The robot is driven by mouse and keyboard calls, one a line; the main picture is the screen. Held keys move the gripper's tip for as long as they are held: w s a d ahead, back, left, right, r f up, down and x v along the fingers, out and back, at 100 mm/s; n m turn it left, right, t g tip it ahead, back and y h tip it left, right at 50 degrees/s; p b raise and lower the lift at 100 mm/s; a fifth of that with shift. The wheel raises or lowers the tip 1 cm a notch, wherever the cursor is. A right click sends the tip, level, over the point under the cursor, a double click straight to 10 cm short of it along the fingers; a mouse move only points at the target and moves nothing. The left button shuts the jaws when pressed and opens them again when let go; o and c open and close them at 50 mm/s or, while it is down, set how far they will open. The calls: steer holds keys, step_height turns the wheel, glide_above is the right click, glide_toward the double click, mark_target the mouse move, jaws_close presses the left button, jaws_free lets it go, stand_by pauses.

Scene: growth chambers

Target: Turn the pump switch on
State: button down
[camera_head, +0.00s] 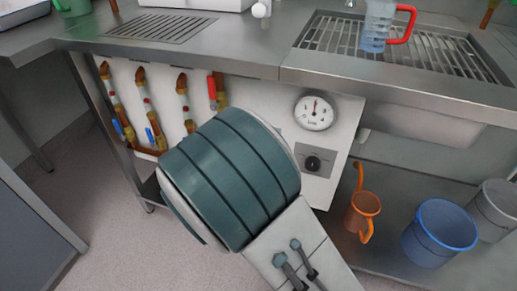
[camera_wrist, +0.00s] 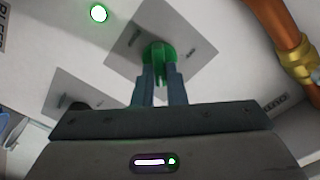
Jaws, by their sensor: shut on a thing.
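In the wrist view, a green knob (camera_wrist: 159,50) sits on a grey square plate (camera_wrist: 195,30) on a white panel. It appears to be the pump switch, but the marks on its plate are too small to read. My gripper (camera_wrist: 159,72) is shut on the green knob, with one finger on each side of it. A small round lamp (camera_wrist: 98,13) near the plate glows white-green. In the head view my arm hides the green knob and my gripper.
A black knob (camera_head: 313,163) sits below a round gauge (camera_head: 315,112) on the panel. Pipes with valves (camera_head: 148,115) run left of my arm. An orange watering can (camera_head: 364,207) and a blue bucket (camera_head: 438,232) stand on the lower shelf. The steel counter (camera_head: 235,40) overhangs the panel.

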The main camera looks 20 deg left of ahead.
steer(key=c, duration=1.5)
jaws_free()
steer(key=s+p, duration=0.1)
steer(key=s, duration=0.3)
steer(key=s+p, duration=0.1)
steer(key=s, duration=0.4)
steer(key=s+a+p, duration=0.1)
steer(key=s, duration=0.3)
steer(key=shift+s+a, duration=0.1)
steer(key=shift+s, duration=0.25)
